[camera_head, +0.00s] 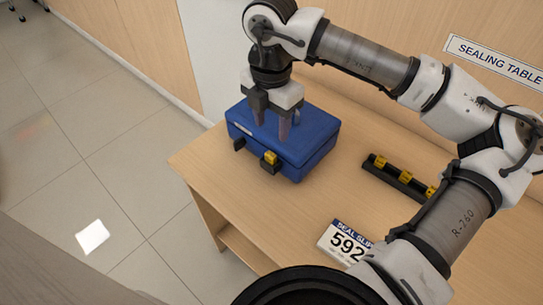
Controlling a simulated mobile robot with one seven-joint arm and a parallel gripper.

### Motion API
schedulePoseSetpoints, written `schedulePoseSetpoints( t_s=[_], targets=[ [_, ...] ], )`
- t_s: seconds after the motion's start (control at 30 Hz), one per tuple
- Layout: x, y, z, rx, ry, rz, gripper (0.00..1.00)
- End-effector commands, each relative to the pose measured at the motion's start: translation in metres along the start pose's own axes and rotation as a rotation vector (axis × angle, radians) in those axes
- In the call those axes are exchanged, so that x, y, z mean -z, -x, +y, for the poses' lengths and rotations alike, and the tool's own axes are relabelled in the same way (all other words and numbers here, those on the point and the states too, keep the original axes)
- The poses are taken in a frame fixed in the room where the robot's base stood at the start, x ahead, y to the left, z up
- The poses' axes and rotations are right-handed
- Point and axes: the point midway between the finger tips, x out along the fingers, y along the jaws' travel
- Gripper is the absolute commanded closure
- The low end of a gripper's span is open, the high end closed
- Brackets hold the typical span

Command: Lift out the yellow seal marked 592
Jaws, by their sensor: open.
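Several small yellow seals (406,177) sit in a black rack (387,180) on the table, right of the blue box. Their markings are too small to read, so I cannot tell which is 592. The rack's near end is partly hidden by my arm. Another yellow piece (270,157) is at a black latch on the front of the blue box (317,158). A white slip (347,242) headed "SEAL SLIP" shows 592, its lower right covered by my arm. My gripper (271,128) is open, pointing down over the box lid, with nothing seen between its fingers.
The wooden table (290,215) has bare room between box, rack and slip. A second black latch (239,143) on the box's front shows no yellow. A wall stands behind, with a "SEALING TABLE" sign (495,62). The table's left edge drops to a tiled floor.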

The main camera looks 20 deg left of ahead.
Motion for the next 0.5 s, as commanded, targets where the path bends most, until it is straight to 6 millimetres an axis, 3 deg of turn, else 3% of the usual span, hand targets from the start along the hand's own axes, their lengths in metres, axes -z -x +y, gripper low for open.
schedulePoseSetpoints(
  t_s=[0.2,0.5],
  targets=[
    [0.001,-0.034,0.0,-0.002,0.003,0.003,0.52],
    [0.005,-0.057,0.001,-0.003,0.006,0.006,0.52]
  ],
)
